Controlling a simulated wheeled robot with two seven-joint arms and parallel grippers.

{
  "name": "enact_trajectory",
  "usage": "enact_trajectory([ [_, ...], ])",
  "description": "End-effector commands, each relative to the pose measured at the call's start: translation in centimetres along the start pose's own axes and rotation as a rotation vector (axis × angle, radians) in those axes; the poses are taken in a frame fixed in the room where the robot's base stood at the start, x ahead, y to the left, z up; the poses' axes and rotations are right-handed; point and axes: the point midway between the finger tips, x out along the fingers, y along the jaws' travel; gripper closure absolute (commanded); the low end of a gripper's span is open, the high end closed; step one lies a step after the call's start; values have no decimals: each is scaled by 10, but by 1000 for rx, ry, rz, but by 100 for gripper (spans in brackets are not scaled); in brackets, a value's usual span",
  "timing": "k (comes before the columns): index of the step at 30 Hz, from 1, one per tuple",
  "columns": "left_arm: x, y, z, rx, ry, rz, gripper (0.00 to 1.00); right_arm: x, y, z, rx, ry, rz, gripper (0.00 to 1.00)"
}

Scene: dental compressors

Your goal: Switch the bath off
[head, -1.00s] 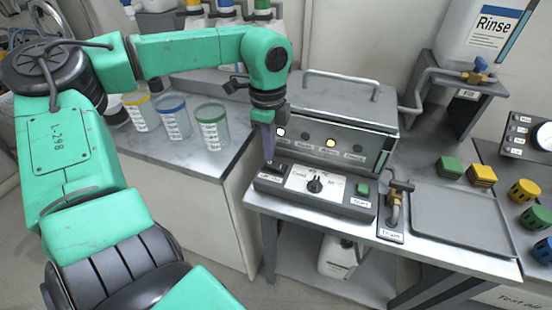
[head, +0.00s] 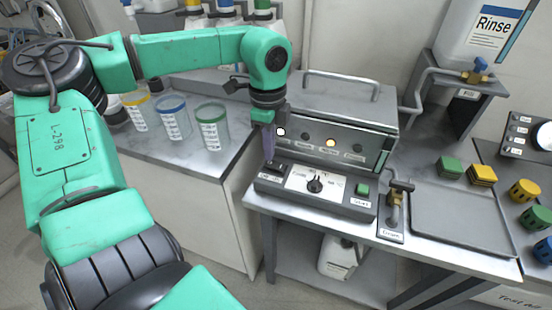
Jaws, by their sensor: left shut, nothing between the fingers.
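The bath (head: 345,113) is a grey metal box with a lid handle and a row of round lamps. Two lamps are lit, one white at the left and one yellow. In front of it is a control panel (head: 337,204) with a black dial (head: 315,186), a green button (head: 363,189) and a dark switch (head: 276,168) at its left end. My left gripper (head: 269,158) points down with its fingers shut and empty, tips at the switch. I cannot tell whether they touch it. My right gripper is not in view.
A drain valve (head: 394,205) stands right of the panel, beside a grey tray (head: 462,214). Cups with coloured rims (head: 212,127) stand on the left counter. A Rinse container (head: 482,35) is at the upper right.

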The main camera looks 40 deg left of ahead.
Motion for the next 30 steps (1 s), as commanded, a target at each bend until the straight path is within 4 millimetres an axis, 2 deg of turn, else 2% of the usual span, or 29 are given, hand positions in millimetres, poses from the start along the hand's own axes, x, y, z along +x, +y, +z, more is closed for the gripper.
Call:
enact_trajectory([
  [30,16,0,0,0,0,-1,100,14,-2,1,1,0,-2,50],
])
